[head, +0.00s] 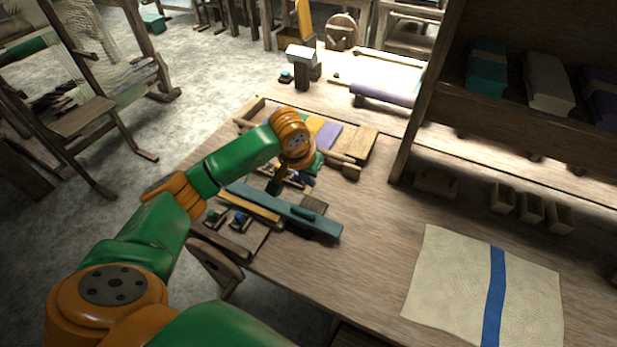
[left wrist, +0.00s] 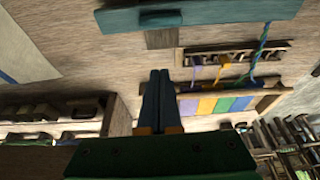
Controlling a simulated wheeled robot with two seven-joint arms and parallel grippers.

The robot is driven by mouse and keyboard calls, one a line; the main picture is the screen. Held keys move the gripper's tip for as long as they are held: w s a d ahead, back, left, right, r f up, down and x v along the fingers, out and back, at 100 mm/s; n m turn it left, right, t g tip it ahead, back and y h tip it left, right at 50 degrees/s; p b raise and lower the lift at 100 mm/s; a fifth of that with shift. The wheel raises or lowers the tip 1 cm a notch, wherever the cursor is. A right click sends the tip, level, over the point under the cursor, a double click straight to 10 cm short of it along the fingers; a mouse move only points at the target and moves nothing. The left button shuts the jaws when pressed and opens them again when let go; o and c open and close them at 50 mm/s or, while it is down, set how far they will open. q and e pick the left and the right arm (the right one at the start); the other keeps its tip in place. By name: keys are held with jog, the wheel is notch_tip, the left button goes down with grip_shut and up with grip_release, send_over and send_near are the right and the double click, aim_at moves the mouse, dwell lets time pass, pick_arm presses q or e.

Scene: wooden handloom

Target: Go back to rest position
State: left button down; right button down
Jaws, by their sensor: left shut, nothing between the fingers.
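My left arm reaches in from the left over the wooden workbench (head: 355,222). My left gripper (head: 273,188) points down above the bench's tools, near a teal wooden bar (head: 300,215). In the left wrist view the fingers of my left gripper (left wrist: 159,76) are together with nothing between them. That view also shows the teal bar (left wrist: 215,14) near the top and a small wooden rack (left wrist: 235,56) with coloured threads. The wrist hides part of the tools in the head view. My right gripper does not show.
A cream cloth with a blue stripe (head: 450,285) lies on the bench at right. A shelf with folded cloths (head: 487,68) stands behind it. Small wooden boxes (head: 530,207) sit under the shelf.

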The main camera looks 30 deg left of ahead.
pick_arm(q)
jog(key=s+d+f+m, duration=0.1)
jog(key=s+d+f, duration=0.2)
jog(key=s, duration=0.2)
jog(key=s+d+f+m+h, duration=0.1)
jog(key=s+d+f, duration=0.2)
jog(key=s+d, duration=0.1)
jog(key=s+d+f+m+h, duration=0.1)
jog(key=s+d+f, duration=0.2)
jog(key=s, duration=0.3)
jog(key=shift+s+d+m, duration=0.1)
jog(key=shift+d+m, duration=0.05)
jog(key=shift+m, duration=0.25)
jog(key=s+a+n+y, duration=0.15)
jog(key=s+a, duration=0.25)
jog(key=s, duration=0.4)
notch_tip(320, 180, down, 11)
jog(key=g, duration=0.1)
jog(key=s+a+f+g, duration=0.1)
jog(key=s+a+f, duration=0.1)
jog(key=s+f, duration=1.1)
notch_tip(320, 180, down, 4)
jog(key=shift+s+r+m+g, duration=0.1)
jog(key=shift+s+m+g, duration=0.15)
jog(key=shift+m+g, duration=0.2)
